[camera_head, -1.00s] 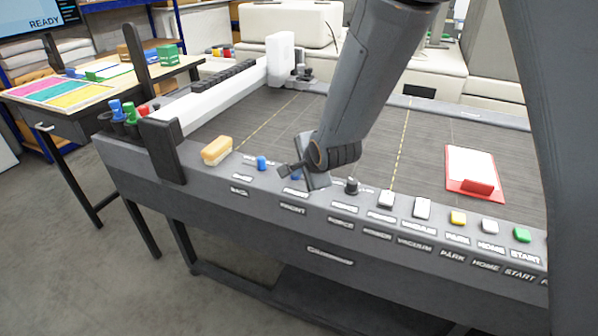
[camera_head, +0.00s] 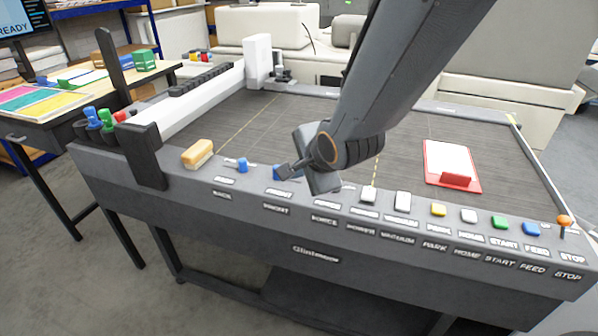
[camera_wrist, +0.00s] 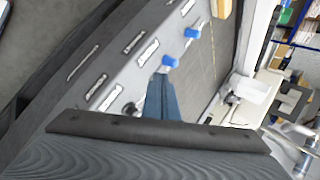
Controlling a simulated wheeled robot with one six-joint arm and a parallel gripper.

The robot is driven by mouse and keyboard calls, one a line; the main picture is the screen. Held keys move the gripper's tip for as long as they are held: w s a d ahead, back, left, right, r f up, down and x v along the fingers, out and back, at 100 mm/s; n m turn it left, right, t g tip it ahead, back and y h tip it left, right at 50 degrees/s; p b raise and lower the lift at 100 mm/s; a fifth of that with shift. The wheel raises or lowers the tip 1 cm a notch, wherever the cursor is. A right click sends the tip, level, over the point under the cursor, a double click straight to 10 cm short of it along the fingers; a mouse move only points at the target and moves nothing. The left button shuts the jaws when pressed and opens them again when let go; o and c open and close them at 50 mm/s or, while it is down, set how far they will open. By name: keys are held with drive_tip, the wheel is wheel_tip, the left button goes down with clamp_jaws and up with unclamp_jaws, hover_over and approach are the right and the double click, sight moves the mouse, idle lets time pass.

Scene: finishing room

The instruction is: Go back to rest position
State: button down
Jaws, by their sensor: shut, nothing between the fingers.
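My gripper (camera_head: 285,173) is over the front control panel of the cutting table (camera_head: 250,120), in the middle of the head view. Its fingers are shut and empty, and they point left at the blue knob above the FRONT label (camera_head: 278,171). In the wrist view the shut fingers (camera_wrist: 165,78) end close to that blue knob (camera_wrist: 170,62); I cannot tell whether they touch it. A second blue knob, above BACK (camera_head: 242,165), stands farther left. A black knob (camera_wrist: 130,109) shows beside the fingers in the wrist view; my arm hides it in the head view.
Buttons PARK (camera_head: 438,209), START (camera_head: 499,222) and FEED (camera_head: 531,229) and an orange STOP lever (camera_head: 564,220) line the panel's right. A yellow-topped block (camera_head: 198,153) and a black post (camera_head: 145,155) stand left.

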drive_tip(key=s+d+f+n+g+h, duration=0.1)
drive_tip(key=s+d+n, duration=0.3)
drive_tip(key=d, duration=0.4)
drive_tip(key=s+d+f+n+g+h+b, duration=0.1)
drive_tip(key=s+d+f+n+g+h, duration=0.1)
drive_tip(key=d, duration=0.7)
drive_tip(key=s+d+f+n+g+h, duration=0.1)
drive_tip(key=s+d+f+n+g, duration=0.1)
drive_tip(key=s+d+n, duration=0.3)
drive_tip(key=s+d+g, duration=0.1)
drive_tip(key=d, duration=0.2)
drive_tip(key=shift+s+d+f+n+h, duration=0.2)
drive_tip(key=shift+s+n+h, duration=0.1)
drive_tip(key=shift+s+n, duration=0.1)
